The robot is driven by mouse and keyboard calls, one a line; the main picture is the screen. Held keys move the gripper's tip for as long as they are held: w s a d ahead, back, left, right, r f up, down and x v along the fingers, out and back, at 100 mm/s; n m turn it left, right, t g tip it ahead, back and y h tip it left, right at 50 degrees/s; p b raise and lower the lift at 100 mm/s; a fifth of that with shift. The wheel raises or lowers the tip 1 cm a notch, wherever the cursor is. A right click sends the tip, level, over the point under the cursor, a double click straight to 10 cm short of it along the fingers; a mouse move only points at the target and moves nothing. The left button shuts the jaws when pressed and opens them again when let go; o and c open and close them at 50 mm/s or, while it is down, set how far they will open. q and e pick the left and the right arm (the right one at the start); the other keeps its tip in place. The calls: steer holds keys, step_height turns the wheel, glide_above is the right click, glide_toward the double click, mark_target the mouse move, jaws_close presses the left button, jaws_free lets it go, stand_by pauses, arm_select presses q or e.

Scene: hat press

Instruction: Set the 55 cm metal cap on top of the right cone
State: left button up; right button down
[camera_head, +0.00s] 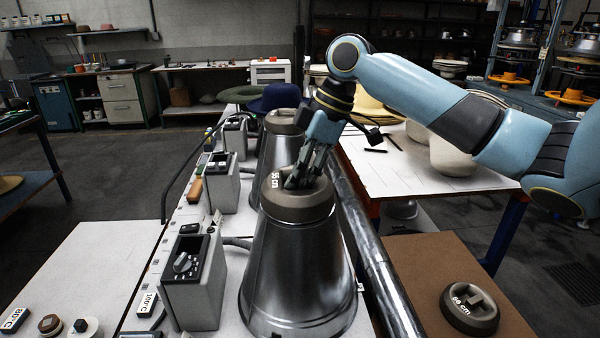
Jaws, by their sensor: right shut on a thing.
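The 55 cm metal cap (288,205) is a grey-brown disc with a white "55 cm" label, at the top of the near metal cone (300,270). My right gripper (304,181) reaches down from above and is shut on the cap's raised grip. The cap looks level and sits at the cone's top; I cannot tell if a small gap is left under it. A second metal cone (268,160) stands behind, with a similar cap (286,122) on top, partly hidden by my gripper. My left gripper is not in view.
Another cap (470,311), its label seemingly "56 cm", lies on a brown board (420,252) at lower right. Grey control boxes (194,280) stand left of the cones. A metal pipe (368,235) runs along their right. A white table (440,180) with hats is behind.

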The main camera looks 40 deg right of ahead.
steer(key=shift+r, duration=0.1)
steer(key=c, duration=1.1)
jaws_free()
steer(key=shift+c, duration=0.2)
steer(key=p+v, duration=0.1)
steer(key=p, duration=0.1)
steer(key=p+v, duration=0.1)
steer(key=v, duration=0.1)
steer(key=p+v, duration=0.1)
steer(key=p, duration=0.1)
steer(key=shift+w+a+r+p, duration=0.2)
steer(key=shift+r+p, duration=0.15)
steer(key=shift+r, duration=0.2)
steer(key=shift+p+v, duration=0.75)
steer(key=shift+v, duration=0.45)
steer(key=shift+a, duration=0.15)
